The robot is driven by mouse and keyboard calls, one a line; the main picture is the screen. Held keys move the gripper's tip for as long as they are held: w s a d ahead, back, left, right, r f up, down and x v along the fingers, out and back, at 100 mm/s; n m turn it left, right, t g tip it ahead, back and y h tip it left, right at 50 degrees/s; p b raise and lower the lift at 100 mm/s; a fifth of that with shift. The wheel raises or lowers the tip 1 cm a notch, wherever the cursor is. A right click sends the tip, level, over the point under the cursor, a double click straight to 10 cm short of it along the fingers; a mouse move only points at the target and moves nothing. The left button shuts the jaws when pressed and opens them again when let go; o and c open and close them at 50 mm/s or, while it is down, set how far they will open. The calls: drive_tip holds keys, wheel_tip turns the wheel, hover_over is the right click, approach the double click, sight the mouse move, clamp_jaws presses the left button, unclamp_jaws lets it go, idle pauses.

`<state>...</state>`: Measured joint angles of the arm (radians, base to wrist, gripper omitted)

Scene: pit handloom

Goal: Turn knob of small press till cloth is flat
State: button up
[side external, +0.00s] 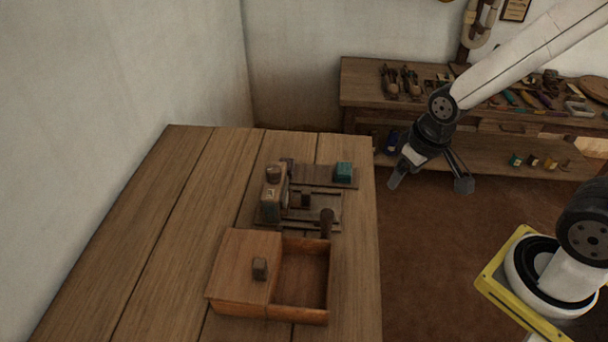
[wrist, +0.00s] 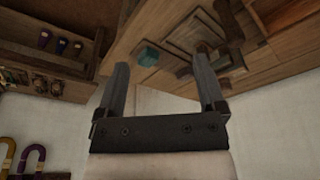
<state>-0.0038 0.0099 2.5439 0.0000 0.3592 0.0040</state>
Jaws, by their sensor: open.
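A small wooden device that looks like the press (side external: 271,196) stands on the table, with an upright block at its left and a flat slatted base. A dark upright knob or handle (side external: 326,222) shows at its front right. A teal block (side external: 344,172), possibly folded cloth, sits on a dark board behind and right of it. It also shows in the wrist view (wrist: 148,55). I cannot make out any cloth in the press. My gripper (side external: 430,184) is open and empty, apart from everything, right of the table edge. Its two fingers (wrist: 161,65) are spread in the wrist view.
A wooden box (side external: 268,318) with a knobbed lid half open stands in front of the press. The table (side external: 170,240) is clear to the left. A back bench (side external: 365,92) holds many small tools. Floor lies between table and bench.

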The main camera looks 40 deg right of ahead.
drive_tip(key=n+g, duration=0.2)
drive_tip(key=n, duration=1.2)
hover_over(273, 168)
drive_tip(key=shift+s+d+r, duration=0.15)
drive_tip(key=shift+s+d, duration=0.25)
drive_tip(key=shift+w+a+g, duration=0.3)
drive_tip(key=shift+w+a, duration=0.1)
drive_tip(key=shift+a, duration=0.05)
drive_tip(key=shift+f, duration=3.95)
